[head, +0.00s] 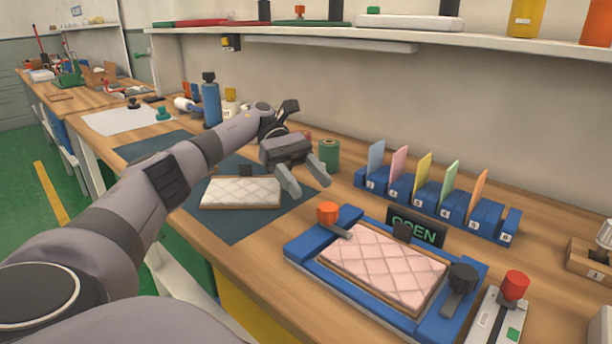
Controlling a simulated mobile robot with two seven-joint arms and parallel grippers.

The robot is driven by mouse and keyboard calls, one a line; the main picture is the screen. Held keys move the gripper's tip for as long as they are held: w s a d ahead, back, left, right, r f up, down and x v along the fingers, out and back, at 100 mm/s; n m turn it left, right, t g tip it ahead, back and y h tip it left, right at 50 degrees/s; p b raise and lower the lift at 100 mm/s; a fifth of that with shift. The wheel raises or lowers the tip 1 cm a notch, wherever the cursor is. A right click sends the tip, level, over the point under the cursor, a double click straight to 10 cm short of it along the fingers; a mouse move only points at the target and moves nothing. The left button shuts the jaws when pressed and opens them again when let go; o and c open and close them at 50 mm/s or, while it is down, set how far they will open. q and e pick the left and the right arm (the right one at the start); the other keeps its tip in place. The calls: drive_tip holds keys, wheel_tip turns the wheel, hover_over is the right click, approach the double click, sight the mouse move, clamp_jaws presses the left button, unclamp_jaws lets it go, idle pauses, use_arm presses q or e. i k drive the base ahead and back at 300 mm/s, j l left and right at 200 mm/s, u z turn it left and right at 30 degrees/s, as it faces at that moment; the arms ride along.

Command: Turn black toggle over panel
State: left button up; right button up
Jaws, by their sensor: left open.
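The black toggle (463,277) stands at the right end of the blue fixture (303,249). Its grey lever points toward the front along the blue rail, beside the panel. The pink quilted panel (385,262) lies flat inside the fixture. My left gripper (306,182) is open and empty, above the table behind and left of the fixture, apart from both toggles. My right gripper is not in view.
A white quilted panel (240,192) lies on a dark mat (228,228) at left. Behind the fixture are an OPEN sign (414,229) and a blue rack (401,187) with coloured cards. A red-knobbed device (513,290) stands close right of the black toggle. A green cylinder (329,154) stands behind my gripper.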

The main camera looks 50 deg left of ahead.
sight(464, 278)
drive_tip(key=k, duration=1)
